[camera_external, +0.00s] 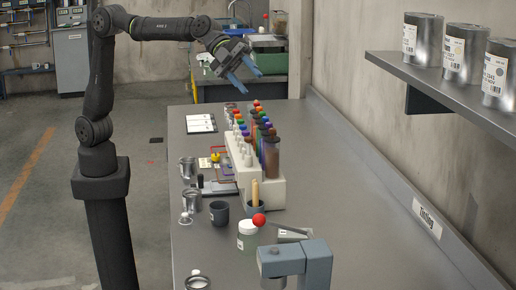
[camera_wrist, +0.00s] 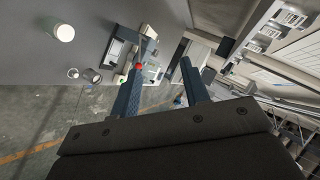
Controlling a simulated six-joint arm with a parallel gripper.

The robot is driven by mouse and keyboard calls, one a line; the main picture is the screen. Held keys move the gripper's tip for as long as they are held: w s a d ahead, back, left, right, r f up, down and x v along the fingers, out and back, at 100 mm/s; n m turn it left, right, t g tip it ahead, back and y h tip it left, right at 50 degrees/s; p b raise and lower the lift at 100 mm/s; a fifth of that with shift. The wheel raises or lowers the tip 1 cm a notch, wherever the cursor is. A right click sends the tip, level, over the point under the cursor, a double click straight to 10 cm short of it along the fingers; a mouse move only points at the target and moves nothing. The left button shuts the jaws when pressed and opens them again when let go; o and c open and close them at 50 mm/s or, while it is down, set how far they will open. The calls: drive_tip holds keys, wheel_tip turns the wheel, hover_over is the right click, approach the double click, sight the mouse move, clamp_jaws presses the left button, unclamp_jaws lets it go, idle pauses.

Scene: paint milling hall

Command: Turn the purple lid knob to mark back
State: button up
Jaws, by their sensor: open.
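A pale dispenser rack (camera_external: 270,192) stands on the grey bench and carries two rows of small items with coloured tops, with dark tubes (camera_external: 271,158) on its right side. The tops look red, orange, green, blue and purple. They are too small for me to single out the purple lid knob or read its marks. My gripper (camera_external: 252,83) has blue fingers, spread apart and empty, in the air above and beyond the rack's far end. In the wrist view my gripper (camera_wrist: 161,68) shows both fingers apart with nothing between them.
Metal cups (camera_external: 187,168), a dark mug (camera_external: 219,213) and a green-white jar (camera_external: 247,236) stand on the bench (camera_external: 335,215). A grey device with a red ball knob (camera_external: 259,220) is at the front. A wall shelf (camera_external: 440,85) with several cans overhangs at right.

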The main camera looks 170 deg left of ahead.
drive_tip(key=s+a+f+m+g+h, duration=0.1)
drive_tip(key=s+a+f+m+g, duration=0.15)
drive_tip(key=s+m+g, duration=0.45)
drive_tip(key=m+g, duration=0.3)
drive_tip(key=g, duration=0.1)
approach(268, 123)
drive_tip(key=x, duration=0.9)
drive_tip(key=shift+s, duration=0.1)
clamp_jaws()
